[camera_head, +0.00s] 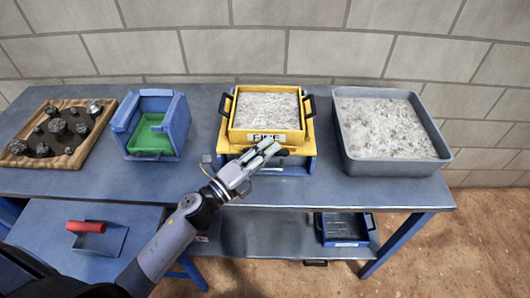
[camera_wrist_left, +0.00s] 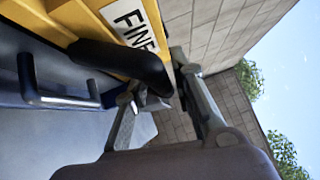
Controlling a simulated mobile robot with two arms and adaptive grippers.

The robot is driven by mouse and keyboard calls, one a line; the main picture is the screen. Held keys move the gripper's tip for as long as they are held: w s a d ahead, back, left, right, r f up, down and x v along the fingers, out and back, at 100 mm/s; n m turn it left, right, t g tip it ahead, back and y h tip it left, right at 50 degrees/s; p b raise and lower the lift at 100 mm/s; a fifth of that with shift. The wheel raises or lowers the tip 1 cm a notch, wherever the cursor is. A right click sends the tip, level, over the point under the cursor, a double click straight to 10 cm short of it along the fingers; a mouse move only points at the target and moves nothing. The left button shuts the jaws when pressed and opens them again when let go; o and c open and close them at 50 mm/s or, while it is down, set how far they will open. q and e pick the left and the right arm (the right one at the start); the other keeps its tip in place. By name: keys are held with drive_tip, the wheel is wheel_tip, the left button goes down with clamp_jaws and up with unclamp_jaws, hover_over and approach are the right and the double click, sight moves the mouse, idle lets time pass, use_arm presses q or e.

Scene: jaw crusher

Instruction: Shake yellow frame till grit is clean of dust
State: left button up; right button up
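The yellow frame (camera_head: 265,137), labelled FINE and filled with pale grey grit (camera_head: 267,110), sits on a blue stand (camera_head: 296,168) on the bench. Black handles show on its left and right sides, and a dark front handle (camera_head: 283,153) is partly hidden by my gripper. My left gripper (camera_head: 268,147) is at this front handle. My right gripper is not in view.
A grey tub (camera_head: 361,165) of pale grit stands to the right. A blue box with a green inside (camera_head: 150,139) and a wooden tray (camera_head: 75,157) of dark rocks stand left. A red-handled scoop (camera_head: 108,240) lies on the lower table. A blue tray (camera_head: 344,238) is on the shelf below.

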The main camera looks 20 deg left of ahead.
use_arm(q)
drive_tip(key=v, duration=1.2)
drive_tip(key=shift+o, duration=0.4)
drive_tip(key=shift+r, duration=0.1)
